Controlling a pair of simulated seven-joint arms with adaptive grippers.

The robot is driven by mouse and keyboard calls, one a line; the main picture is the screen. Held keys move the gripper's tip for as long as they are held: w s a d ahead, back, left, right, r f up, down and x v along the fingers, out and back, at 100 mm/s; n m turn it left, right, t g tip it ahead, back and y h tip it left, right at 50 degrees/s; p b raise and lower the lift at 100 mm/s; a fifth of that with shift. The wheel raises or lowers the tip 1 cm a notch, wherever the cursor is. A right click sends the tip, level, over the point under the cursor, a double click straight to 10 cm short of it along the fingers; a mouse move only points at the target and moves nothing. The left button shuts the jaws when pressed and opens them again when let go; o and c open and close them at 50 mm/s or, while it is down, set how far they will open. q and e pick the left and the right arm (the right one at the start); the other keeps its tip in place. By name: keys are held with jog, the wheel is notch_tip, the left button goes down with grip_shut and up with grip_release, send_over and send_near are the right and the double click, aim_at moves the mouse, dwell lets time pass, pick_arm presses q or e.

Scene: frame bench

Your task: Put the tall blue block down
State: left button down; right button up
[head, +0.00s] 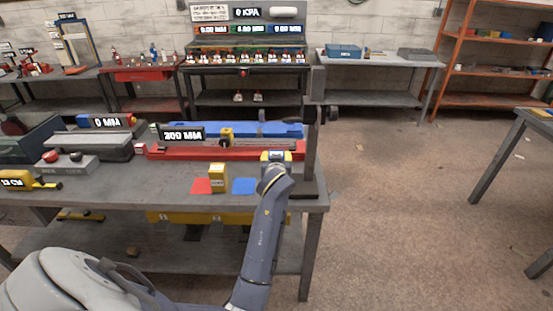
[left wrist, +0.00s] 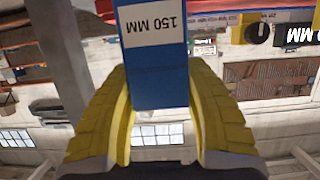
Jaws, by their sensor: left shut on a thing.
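The tall blue block (left wrist: 160,85) with a white "150 MM" label is between the yellow fingers of my left gripper (head: 276,158) in the left wrist view. The gripper is shut on it. In the head view this gripper is over the right part of the bench (head: 120,190), and the wrist largely hides the block. I cannot tell whether the block touches the bench top. A blue square (head: 244,186) lies flat just left of my left wrist. My right gripper is not in view.
A yellow block (head: 218,178) stands between the red square (head: 201,186) and the blue square. A red rail (head: 200,152) and a blue rail (head: 235,130) run behind. A dark upright post (head: 311,140) stands close right of my gripper, near the bench's right edge.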

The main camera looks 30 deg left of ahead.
pick_arm(q)
jog(key=shift+f, duration=0.45)
dwell(0.3)
jog(key=c, duration=0.8)
grip_release()
jog(key=shift+o, duration=0.8)
jog(key=shift+f, duration=0.1)
notch_tip(320, 180, up, 10)
jog(key=shift+r, duration=0.1)
